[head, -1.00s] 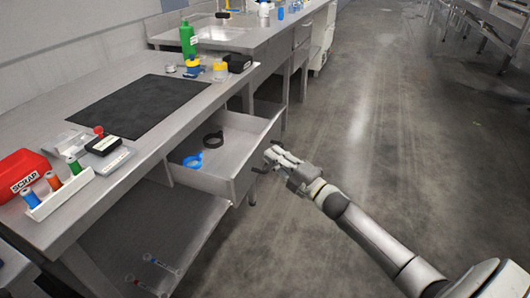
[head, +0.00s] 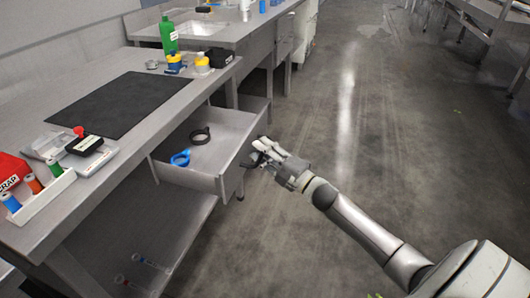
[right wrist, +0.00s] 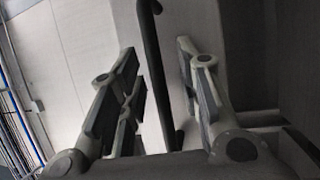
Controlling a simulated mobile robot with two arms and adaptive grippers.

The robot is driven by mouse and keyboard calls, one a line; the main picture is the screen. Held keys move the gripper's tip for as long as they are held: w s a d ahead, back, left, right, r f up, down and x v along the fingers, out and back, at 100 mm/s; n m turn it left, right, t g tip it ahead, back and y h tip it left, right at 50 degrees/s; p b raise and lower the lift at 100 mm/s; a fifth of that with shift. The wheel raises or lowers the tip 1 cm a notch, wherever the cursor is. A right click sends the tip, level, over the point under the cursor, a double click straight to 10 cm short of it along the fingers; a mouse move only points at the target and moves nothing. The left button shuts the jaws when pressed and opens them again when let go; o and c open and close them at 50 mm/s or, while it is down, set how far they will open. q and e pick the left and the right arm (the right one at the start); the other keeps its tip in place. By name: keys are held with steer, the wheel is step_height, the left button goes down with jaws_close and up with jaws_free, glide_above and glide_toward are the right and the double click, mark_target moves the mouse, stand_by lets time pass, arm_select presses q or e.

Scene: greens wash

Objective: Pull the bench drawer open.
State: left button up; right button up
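The bench drawer (head: 203,184) stands pulled well out from under the bench top (head: 150,131). A blue ring-shaped item (head: 181,158) and a black one (head: 200,135) lie inside it. My right gripper (head: 258,157) is at the drawer's front, on the floor side. In the right wrist view, the dark bar handle (right wrist: 156,75) runs between the two fingers of this gripper (right wrist: 160,100). The fingers stand apart, with a visible gap on each side of the bar. My left gripper is out of view.
A black mat (head: 115,103) covers much of the bench top. A lower shelf (head: 165,245) is underneath. The floor (head: 390,140) to the right is clear.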

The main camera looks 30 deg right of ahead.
steer(key=shift+s, duration=0.1)
steer(key=v, duration=1.1)
steer(key=shift+s, duration=0.4)
steer(key=shift+d, duration=0.15)
